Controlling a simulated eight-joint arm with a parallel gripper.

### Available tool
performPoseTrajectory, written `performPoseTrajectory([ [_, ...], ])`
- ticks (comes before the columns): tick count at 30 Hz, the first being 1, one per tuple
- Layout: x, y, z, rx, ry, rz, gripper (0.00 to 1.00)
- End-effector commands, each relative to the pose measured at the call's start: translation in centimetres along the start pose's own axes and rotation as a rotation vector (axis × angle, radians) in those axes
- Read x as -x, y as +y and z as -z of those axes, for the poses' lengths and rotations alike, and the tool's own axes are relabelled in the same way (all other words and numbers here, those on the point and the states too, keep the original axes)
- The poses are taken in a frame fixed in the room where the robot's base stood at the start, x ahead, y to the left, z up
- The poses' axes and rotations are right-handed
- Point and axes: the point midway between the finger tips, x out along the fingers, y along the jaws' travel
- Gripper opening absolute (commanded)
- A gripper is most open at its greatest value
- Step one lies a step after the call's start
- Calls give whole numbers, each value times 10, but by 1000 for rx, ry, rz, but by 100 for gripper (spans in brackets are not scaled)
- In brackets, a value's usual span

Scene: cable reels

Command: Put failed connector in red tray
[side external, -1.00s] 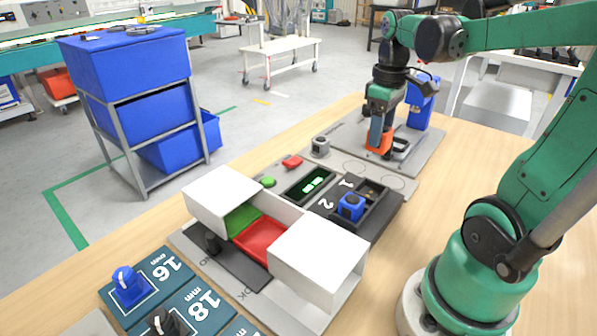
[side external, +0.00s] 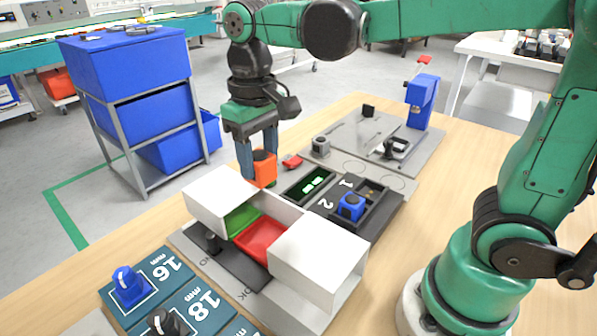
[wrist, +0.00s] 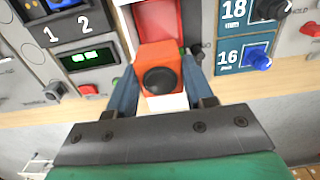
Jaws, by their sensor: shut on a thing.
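My gripper (side external: 259,165) is shut on an orange block-shaped connector (side external: 263,168) and holds it in the air, just behind the white-walled tray unit. In the wrist view the orange connector (wrist: 160,62), with a round black end, sits between my gripper's fingers (wrist: 160,88). The red tray (side external: 262,239) lies low between two white boxes, beside the green tray (side external: 240,217). The red tray (wrist: 158,20) also shows beyond the connector in the wrist view, partly hidden by it.
White boxes (side external: 318,258) stand on both sides of the trays as raised walls. A dark two-slot fixture (side external: 372,222) holds a blue connector (side external: 351,205). A green display (side external: 311,186) and a red button (side external: 291,161) are near. A blue upright device (side external: 421,101) stands at the back right.

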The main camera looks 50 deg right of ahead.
Motion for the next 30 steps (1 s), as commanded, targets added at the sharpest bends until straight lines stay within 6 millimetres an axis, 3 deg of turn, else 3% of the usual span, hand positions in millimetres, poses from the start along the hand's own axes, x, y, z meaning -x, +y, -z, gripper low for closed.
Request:
performPoseTrajectory([
  [12, -60, 2, 1, -1, 0, 0, 0],
  [30, -115, 2, 0, 0, 0, 0, 0],
])
